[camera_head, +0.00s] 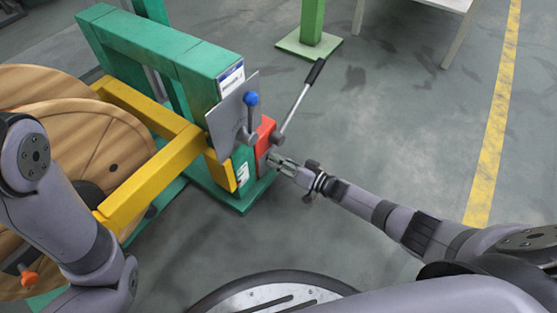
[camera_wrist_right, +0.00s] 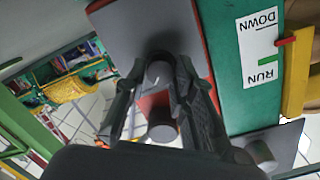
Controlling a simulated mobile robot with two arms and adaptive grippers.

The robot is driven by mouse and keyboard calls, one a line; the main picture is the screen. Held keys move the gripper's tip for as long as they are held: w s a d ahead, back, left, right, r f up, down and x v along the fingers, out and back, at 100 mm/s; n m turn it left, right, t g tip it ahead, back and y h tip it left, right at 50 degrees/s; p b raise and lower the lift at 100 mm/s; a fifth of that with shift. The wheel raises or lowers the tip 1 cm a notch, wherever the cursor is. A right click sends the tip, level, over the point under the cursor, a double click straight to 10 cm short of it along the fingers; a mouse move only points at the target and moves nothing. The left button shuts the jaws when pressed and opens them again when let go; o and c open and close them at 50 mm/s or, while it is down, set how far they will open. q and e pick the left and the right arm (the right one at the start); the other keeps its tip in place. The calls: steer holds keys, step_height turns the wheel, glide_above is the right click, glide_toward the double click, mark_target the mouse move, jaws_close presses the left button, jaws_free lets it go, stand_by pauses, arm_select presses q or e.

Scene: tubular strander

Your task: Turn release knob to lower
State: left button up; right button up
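The release knob seems to be the short grey cylinder (camera_wrist_right: 160,73) on a grey plate with a red edge. It shows in the right wrist view, between the fingertips of my right gripper (camera_wrist_right: 157,68). The fingers stand on both sides of it, close to it. I cannot tell whether they press on it. In the head view my right gripper (camera_head: 277,160) is at the low front of the red box (camera_head: 265,131) and hides the knob. My left arm comes in at the left, with its gripper out of view.
A long lever with a black handle (camera_head: 314,72) rises beside the red box. A metal plate bears a blue-ball lever (camera_head: 250,98). A second grey cylinder (camera_wrist_right: 163,131) and a white RUN/DOWN label (camera_wrist_right: 262,48) are near the fingers.

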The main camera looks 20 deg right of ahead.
steer(key=o, duration=0.4)
steer(key=shift+o, duration=0.2)
steer(key=v, duration=1.2)
